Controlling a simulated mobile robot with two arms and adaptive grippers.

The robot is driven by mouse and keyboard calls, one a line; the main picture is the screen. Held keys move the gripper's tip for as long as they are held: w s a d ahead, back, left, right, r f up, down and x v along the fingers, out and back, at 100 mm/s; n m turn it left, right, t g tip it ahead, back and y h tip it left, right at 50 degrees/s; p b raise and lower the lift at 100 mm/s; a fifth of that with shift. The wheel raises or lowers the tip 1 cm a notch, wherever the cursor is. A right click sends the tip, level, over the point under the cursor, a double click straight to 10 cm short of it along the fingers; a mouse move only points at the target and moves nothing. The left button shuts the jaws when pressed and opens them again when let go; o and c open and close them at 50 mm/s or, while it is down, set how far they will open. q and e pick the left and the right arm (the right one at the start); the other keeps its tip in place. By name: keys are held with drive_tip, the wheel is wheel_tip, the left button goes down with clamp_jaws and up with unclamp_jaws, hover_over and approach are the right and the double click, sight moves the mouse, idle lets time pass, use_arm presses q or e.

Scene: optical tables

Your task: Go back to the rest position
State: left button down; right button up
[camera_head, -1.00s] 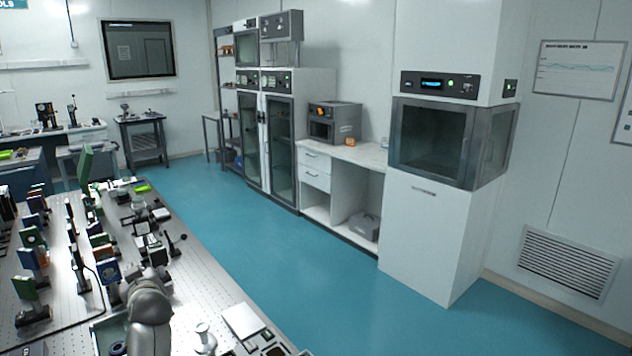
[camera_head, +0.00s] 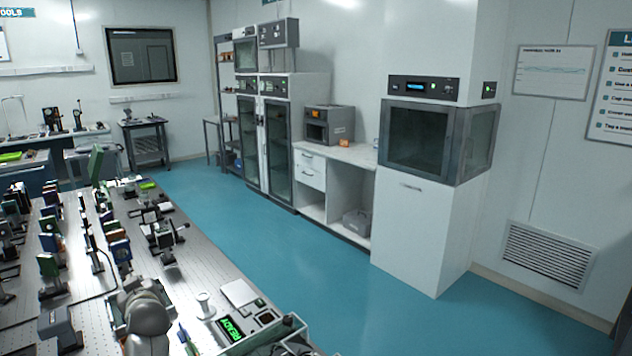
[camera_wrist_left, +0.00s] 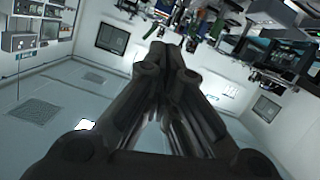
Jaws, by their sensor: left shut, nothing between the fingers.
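My left gripper (camera_wrist_left: 172,55) fills the middle of the left wrist view. Its dark fingers come together at the tips, and it is shut with nothing held. In that view the room appears turned over, and the fingertips stand in front of a wall and equipment, with no contact that I can see. A grey rounded part of my own arm shows at the bottom left of the head view, over the optical table (camera_head: 205,262). No left fingertips can be made out there. My right gripper is in neither view.
The optical table carries several mounted optics, a white spool-shaped piece (camera_head: 205,305) and a green READY display (camera_head: 231,328). Blue floor (camera_head: 270,240) lies open beyond its edge. A white cabinet with a glass chamber (camera_head: 418,135) and glass-door cabinets (camera_head: 277,150) line the wall.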

use_arm(q)
drive_tip(key=s+d+f+m+g+h, duration=0.2)
drive_tip(key=s+d+f, duration=0.3)
drive_tip(key=s, duration=0.5)
drive_tip(key=s+d+f+m+g+h, duration=0.2)
drive_tip(key=s+d+f+m, duration=0.2)
drive_tip(key=s+f, duration=0.4)
drive_tip(key=s+d+f+m+g+h, duration=0.2)
drive_tip(key=s+d+f, duration=0.4)
drive_tip(key=s, duration=0.8)
drive_tip(key=shift+d+f+m+h, duration=0.25)
drive_tip(key=shift+f+m+h, duration=0.25)
drive_tip(key=s+d+m+g+h, duration=0.25)
drive_tip(key=s+d, duration=0.35)
drive_tip(key=s, duration=0.5)
wheel_tip(320, 180, down, 31)
drive_tip(key=s+g+b, duration=0.1)
drive_tip(key=b, duration=0.4)
drive_tip(key=s+a+f+g+b, duration=0.1)
drive_tip(key=s+f+b, duration=0.4)
drive_tip(key=s+f, duration=1.2)
wheel_tip(320, 180, down, 5)
drive_tip(key=shift+s+a+r+m, duration=0.2)
drive_tip(key=shift+a+m, duration=0.15)
drive_tip(key=shift+a, duration=0.55)
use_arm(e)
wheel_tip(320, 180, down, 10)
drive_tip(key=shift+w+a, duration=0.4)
use_arm(q)
drive_tip(key=shift+g+y, duration=0.25)
